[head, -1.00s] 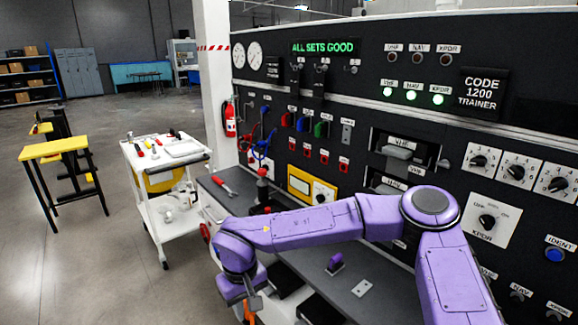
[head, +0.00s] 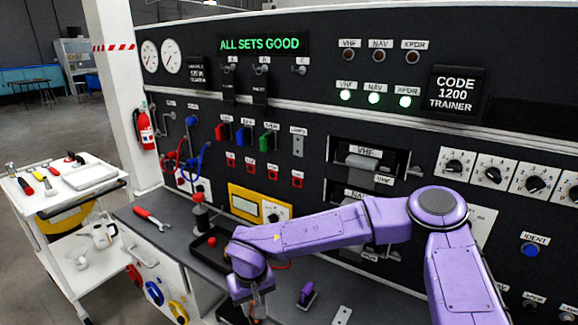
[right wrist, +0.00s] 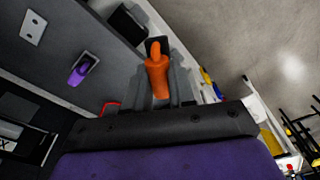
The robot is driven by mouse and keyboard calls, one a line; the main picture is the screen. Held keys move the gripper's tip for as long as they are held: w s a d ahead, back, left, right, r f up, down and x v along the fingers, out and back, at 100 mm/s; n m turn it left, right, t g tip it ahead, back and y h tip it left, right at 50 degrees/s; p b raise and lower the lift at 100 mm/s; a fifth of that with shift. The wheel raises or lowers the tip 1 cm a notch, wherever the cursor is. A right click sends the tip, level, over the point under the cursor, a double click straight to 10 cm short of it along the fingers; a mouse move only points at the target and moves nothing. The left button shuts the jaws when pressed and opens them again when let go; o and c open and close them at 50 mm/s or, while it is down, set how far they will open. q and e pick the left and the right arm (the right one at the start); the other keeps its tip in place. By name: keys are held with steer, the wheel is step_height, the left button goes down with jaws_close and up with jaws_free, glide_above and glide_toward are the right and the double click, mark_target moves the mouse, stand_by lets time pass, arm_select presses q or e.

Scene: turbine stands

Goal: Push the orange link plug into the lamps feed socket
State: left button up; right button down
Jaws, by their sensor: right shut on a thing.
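The orange link plug (right wrist: 157,75) is between the fingers of my right gripper (right wrist: 160,90) in the right wrist view. The gripper is shut on it. In the head view my right gripper (head: 250,308) is low over the front of the bench, at the bottom edge, so the plug is mostly cut off there. A grey upright plate (head: 298,146) sits on the black panel, right of the red, blue and green plugs. The small label above it seems to read LAMPS. The gripper is well below it and apart. My left gripper is not in view.
A purple plug (head: 307,293) stands on the grey bench (head: 150,236), right of my gripper. A red-handled wrench (head: 152,219) and a dark tray (head: 200,250) are on the bench. A white cart (head: 50,225) stands left. The VHF unit (head: 368,158) juts from the panel.

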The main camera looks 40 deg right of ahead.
steer(key=w+d+r+m+t+h+p, duration=0.45)
steer(key=w+d+m+h, duration=0.55)
steer(key=d, duration=0.3)
steer(key=w+d+r+m+h, duration=0.1)
steer(key=w+d+r+h, duration=0.15)
steer(key=r, duration=0.45)
steer(key=w+d+r+t+h+p, duration=0.1)
steer(key=w+r+h, duration=0.15)
steer(key=r, duration=0.45)
steer(key=w+d+r+m+h, duration=0.1)
steer(key=w+d+r, duration=0.15)
steer(key=r, duration=0.45)
steer(key=shift+w+b+x, duration=0.15)
steer(key=shift+x, duration=0.85)
steer(key=shift+w+b+x, duration=0.15)
steer(key=shift+x, duration=0.85)
steer(key=shift+a+r, duration=0.1)
steer(key=shift+r, duration=0.05)
